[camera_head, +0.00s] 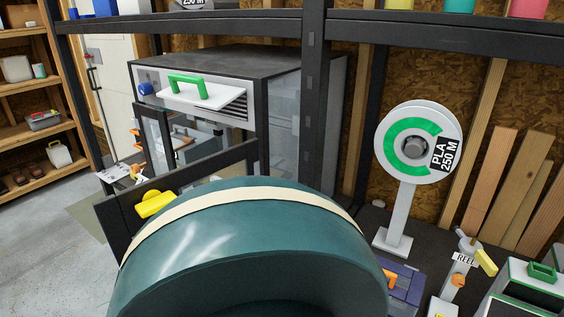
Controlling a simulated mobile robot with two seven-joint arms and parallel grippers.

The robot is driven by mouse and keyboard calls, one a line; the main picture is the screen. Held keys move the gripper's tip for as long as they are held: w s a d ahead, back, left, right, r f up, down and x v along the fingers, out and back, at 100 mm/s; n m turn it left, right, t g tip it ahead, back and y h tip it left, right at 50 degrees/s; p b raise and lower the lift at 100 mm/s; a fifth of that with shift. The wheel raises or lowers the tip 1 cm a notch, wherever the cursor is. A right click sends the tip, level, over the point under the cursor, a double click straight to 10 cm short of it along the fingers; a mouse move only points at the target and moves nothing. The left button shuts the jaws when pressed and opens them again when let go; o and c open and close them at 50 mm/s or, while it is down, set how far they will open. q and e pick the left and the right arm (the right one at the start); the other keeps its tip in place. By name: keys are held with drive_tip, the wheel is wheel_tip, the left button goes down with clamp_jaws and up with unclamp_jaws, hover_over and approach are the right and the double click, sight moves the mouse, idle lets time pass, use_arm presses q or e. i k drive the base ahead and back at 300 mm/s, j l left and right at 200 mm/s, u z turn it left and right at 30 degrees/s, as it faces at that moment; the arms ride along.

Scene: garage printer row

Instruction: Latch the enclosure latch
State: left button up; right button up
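The printer enclosure (232,64) is a dark grey box with clear sides at the upper left centre. A green handle (187,86) sits on its pale, tilted upper flap, with a blue knob (147,88) beside it. A black-framed door (213,163) stands out from its front and looks open. A yellow latch-like piece (155,204) is on the frame's lower left part. I cannot tell for sure that it is the enclosure latch. Neither gripper is in view. A large teal rounded part of mine with a cream band hides the lower centre.
A black rack post (313,110) stands right of the enclosure, under a shelf beam (440,32). A PLA spool (413,143) on a grey stand is at the right. A reel device (460,270) and boxes crowd the lower right. Grey floor (40,240) shows clear at the left.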

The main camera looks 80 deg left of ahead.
sight(153, 200)
drive_tip(key=k+j+u, duration=0.1)
drive_tip(key=u, duration=2.9)
